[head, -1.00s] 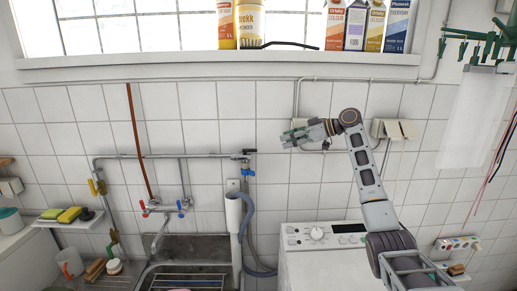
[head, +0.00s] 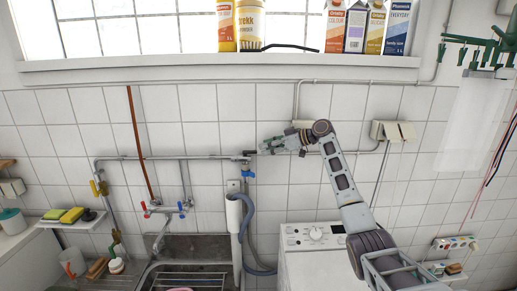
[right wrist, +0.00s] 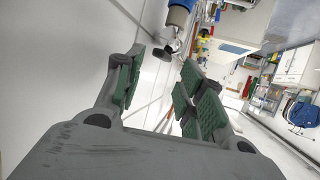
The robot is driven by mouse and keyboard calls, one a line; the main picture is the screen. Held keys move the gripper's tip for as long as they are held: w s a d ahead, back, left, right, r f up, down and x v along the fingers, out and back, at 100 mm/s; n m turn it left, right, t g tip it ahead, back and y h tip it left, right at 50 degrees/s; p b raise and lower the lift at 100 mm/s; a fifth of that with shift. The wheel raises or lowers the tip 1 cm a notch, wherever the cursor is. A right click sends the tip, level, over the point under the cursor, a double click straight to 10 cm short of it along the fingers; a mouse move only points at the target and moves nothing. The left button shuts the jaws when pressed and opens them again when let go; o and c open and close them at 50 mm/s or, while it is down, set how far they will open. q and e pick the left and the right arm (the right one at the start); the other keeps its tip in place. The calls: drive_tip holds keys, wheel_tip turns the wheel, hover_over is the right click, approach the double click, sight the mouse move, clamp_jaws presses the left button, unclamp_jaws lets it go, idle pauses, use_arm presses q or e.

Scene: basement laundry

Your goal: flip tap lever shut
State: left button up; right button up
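The wall tap is on the pipe above the blue hose fitting (head: 248,174) in the head view, left of the washing machine. Its small dark lever (head: 249,152) sticks out sideways at the top. My right gripper (head: 264,148) is just right of the lever, pointing left at it; a touch cannot be made out. In the right wrist view the two green-padded fingers (right wrist: 160,85) stand apart with nothing held between them. The blue-and-metal tap (right wrist: 178,18) and a dark lever end (right wrist: 162,57) show just beyond the fingertips. My left gripper is not in view.
A washing machine (head: 315,240) stands below my right arm. A steel sink (head: 190,250) with a red-and-blue-handled mixer is to the left. Wall boxes (head: 393,131) are to the right of my arm, and the window sill (head: 220,70) with cartons is above.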

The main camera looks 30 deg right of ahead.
sight(254, 151)
drive_tip(key=shift+p+x, duration=0.55)
drive_tip(key=shift+x, duration=1.85)
drive_tip(key=shift+f, duration=0.1)
drive_tip(key=shift+c, duration=0.4)
